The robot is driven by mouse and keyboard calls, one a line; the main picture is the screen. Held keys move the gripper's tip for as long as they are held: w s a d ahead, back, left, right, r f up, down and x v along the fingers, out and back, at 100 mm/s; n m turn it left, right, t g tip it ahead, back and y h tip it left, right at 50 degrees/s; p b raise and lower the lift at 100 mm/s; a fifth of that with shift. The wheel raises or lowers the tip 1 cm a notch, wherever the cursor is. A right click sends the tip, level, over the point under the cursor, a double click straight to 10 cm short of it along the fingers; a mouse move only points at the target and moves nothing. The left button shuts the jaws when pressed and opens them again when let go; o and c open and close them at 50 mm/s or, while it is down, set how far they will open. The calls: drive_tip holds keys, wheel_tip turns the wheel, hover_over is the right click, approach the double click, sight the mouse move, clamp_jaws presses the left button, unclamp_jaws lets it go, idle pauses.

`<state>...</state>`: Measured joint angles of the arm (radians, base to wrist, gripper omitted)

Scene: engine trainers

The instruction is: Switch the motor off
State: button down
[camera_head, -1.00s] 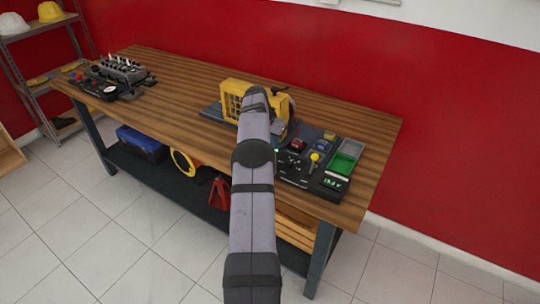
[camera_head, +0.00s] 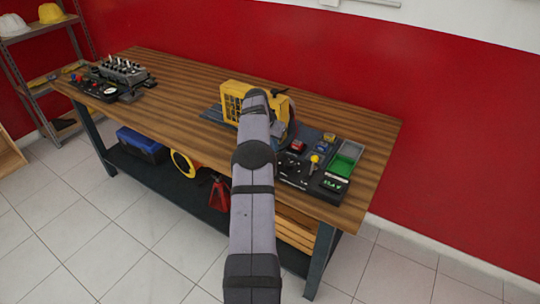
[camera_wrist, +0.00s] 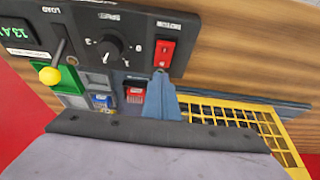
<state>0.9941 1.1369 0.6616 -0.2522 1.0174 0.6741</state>
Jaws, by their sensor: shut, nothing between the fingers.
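The red motor rocker switch (camera_wrist: 166,53) sits on the black control panel (camera_wrist: 90,14), beside the speed knob (camera_wrist: 110,47) in the wrist view. Its label appears upside down. My gripper (camera_wrist: 160,76) is shut and empty, its blue-grey fingertips just below the switch in the picture. I cannot tell whether they touch it. In the head view my arm hides the gripper and the switch. The engine trainer (camera_head: 238,92) with its yellow cage stands on the bench; the cage also shows in the wrist view (camera_wrist: 280,140).
The panel also carries a lit display (camera_wrist: 20,32) and a yellow-knobbed load lever (camera_wrist: 49,75). A red block (camera_wrist: 133,91), a blue block (camera_wrist: 103,101) and a green tray (camera_head: 343,163) are close by. Another trainer (camera_head: 118,72) stands at the bench's far left. The bench between is clear.

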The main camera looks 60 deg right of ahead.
wheel_tip(320, 180, up, 6)
drive_tip(key=p, duration=0.5)
idle(0.5)
drive_tip(key=w+a+r+n+y, duration=0.1)
drive_tip(key=w+a+n, duration=0.25)
drive_tip(key=a, duration=0.65)
drive_tip(key=w+a+r+n+t+y, duration=0.15)
drive_tip(key=w+a, duration=0.25)
drive_tip(key=a, duration=0.7)
drive_tip(key=w+a+r+n, duration=0.2)
drive_tip(key=w+a+n, duration=0.15)
drive_tip(key=a, duration=0.65)
drive_tip(key=s+a+f+n+y, duration=0.1)
drive_tip(key=s+a+n, duration=0.3)
drive_tip(key=s+a, duration=0.6)
drive_tip(key=s+a+f+n+g+y, duration=0.1)
drive_tip(key=s+a+n, duration=0.4)
drive_tip(key=s+a, duration=0.6)
drive_tip(key=a+f, duration=0.1)
drive_tip(key=a, duration=0.6)
drive_tip(key=shift+f, duration=0.3)
drive_tip(key=shift+n+g, duration=0.25)
